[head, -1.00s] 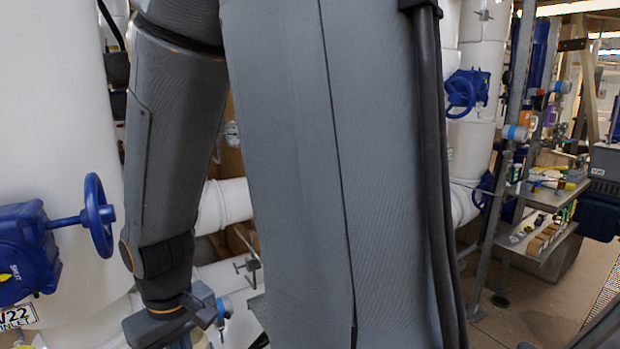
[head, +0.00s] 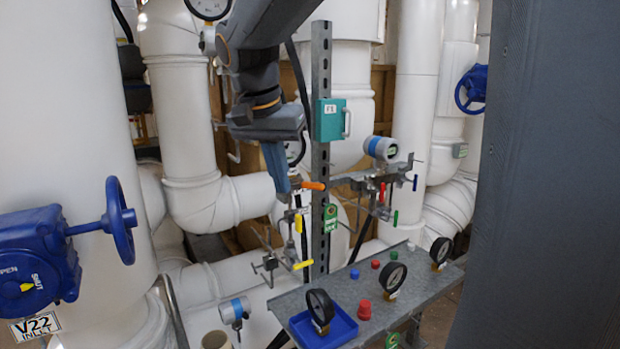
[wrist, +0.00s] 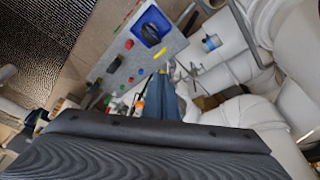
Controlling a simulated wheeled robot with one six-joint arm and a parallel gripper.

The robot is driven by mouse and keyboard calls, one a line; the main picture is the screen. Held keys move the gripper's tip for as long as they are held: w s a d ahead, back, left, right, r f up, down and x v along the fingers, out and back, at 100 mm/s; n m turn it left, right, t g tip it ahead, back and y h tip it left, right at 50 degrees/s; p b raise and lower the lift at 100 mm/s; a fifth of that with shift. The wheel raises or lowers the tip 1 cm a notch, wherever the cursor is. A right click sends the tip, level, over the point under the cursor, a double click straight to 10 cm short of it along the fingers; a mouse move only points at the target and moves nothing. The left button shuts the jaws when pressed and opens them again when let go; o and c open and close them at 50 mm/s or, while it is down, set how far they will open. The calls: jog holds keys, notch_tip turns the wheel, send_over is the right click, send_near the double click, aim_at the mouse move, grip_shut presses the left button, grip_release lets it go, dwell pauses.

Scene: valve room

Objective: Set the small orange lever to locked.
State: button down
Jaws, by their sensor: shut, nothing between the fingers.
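The small orange lever (head: 314,185) sticks out to the right from a valve on a thin pipe, beside the upright slotted steel post (head: 320,130). It lies about level in the head view. My gripper (head: 284,197) points down with its fingers together, just left of the lever's valve; I cannot tell whether it touches. In the wrist view my gripper (wrist: 170,100) shows just right of the orange lever (wrist: 140,104). A green tag (head: 330,216) hangs on the post below the lever; its lettering is too small to read.
Yellow levers (head: 302,265) sit below on thin pipes, and a red lever (head: 382,192) to the right. A steel shelf (head: 420,285) with gauges, buttons and a blue tray (head: 342,325) stands in front. A teal box (head: 329,120) is above; a blue handwheel (head: 122,221) stands left.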

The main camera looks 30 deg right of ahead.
aim_at(313, 186)
notch_tip(313, 186, up, 5)
jog(key=d+m, duration=0.2)
jog(key=w+d+f+p, duration=0.4)
jog(key=d+f, duration=0.2)
jog(key=f, duration=0.2)
jog(key=shift+d+f+h, duration=0.2)
jog(key=shift+f+h, duration=0.1)
jog(key=shift+h, duration=0.1)
jog(key=shift+w+d+b, duration=0.25)
jog(key=shift+d+b, duration=0.1)
jog(key=shift+d, duration=0.5)
jog(key=shift+d+r, duration=0.1)
